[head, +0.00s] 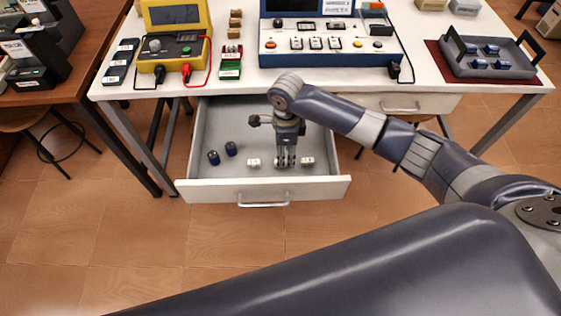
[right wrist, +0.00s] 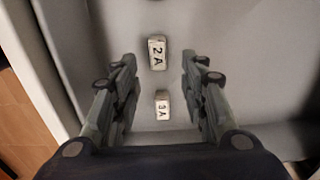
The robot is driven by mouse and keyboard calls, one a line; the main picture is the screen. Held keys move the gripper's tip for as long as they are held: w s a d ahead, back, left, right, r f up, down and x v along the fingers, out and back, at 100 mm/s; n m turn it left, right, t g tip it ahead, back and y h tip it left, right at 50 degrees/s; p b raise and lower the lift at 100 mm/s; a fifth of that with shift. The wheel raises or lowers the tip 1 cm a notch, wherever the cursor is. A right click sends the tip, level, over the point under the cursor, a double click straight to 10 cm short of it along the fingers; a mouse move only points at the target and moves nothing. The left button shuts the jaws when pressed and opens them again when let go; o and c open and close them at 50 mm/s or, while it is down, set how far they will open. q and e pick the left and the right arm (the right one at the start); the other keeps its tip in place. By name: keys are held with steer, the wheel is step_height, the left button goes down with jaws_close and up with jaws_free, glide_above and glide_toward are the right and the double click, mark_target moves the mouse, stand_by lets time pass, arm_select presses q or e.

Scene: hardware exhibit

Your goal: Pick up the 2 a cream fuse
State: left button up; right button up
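The cream 2 A fuse (right wrist: 157,53) lies on the grey drawer floor in the right wrist view. It appears between my fingertips, with clear gaps on both sides. A cream 3 A fuse (right wrist: 162,105) lies below it in that view. My right gripper (right wrist: 159,62) is open and empty, fingers either side of the fuses. In the head view my right gripper (head: 285,161) points down into the open drawer (head: 263,191), with one cream fuse (head: 254,162) to its left and another (head: 307,161) to its right. Their labels are too small to read there. My left gripper is out of view.
The drawer's walls and front surround the gripper. The white table (head: 236,92) above holds a yellow meter (head: 175,50), a blue console (head: 330,50) and a tray (head: 490,62).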

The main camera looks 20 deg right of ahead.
step_height(320, 180, down, 4)
steer(key=shift+r, duration=0.15)
steer(key=c, duration=0.9)
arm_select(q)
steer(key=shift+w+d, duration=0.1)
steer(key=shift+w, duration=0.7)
